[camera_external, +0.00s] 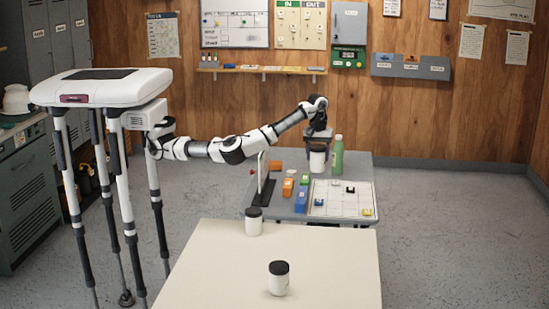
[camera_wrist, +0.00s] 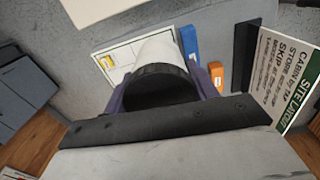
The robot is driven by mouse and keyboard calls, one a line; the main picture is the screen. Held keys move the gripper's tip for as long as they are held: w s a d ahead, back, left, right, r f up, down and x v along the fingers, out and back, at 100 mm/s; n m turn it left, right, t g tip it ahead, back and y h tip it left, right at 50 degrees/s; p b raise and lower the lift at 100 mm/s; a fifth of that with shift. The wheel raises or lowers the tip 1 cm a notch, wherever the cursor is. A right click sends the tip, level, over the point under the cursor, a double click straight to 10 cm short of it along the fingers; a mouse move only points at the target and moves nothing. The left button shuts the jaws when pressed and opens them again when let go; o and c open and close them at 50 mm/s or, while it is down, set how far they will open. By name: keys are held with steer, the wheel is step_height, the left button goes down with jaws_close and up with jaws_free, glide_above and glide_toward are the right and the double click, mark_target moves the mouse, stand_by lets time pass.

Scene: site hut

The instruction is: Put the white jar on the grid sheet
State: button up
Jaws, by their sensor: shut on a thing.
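My gripper (camera_external: 318,146) is shut on a white jar (camera_external: 317,162) with a dark lid, above the back part of the grey table. In the wrist view the jar (camera_wrist: 158,52) sits between the fingers, lid toward the camera. The grid sheet (camera_external: 340,207) is a white sheet with lines on the table, nearer the external camera than the jar. It also shows in the wrist view (camera_wrist: 115,55), partly hidden by the jar. Small blue and yellow pieces lie on it. I cannot tell whether the jar touches the table.
A green bottle (camera_external: 337,157) stands close right of the jar. Blue (camera_external: 300,200) and orange (camera_external: 288,187) blocks and an upright sign (camera_external: 262,180) are left of the sheet. Two similar lidded jars (camera_external: 254,222) (camera_external: 279,279) stand on the cream table (camera_external: 205,275) in front.

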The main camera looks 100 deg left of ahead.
steer(key=a+n+b, duration=0.1)
steer(key=a, duration=1.7)
steer(key=f, duration=2)
steer(key=shift+w+a+f, duration=0.15)
steer(key=shift+w+f, duration=0.05)
steer(key=shift+f, duration=0.1)
steer(key=shift+f, duration=0.1)
steer(key=o, duration=0.8)
steer(key=shift+f, duration=0.1)
steer(key=shift+o, duration=0.5)
step_height(320, 180, up, 12)
steer(key=shift+r+b, duration=0.2)
steer(key=shift+b, duration=0.25)
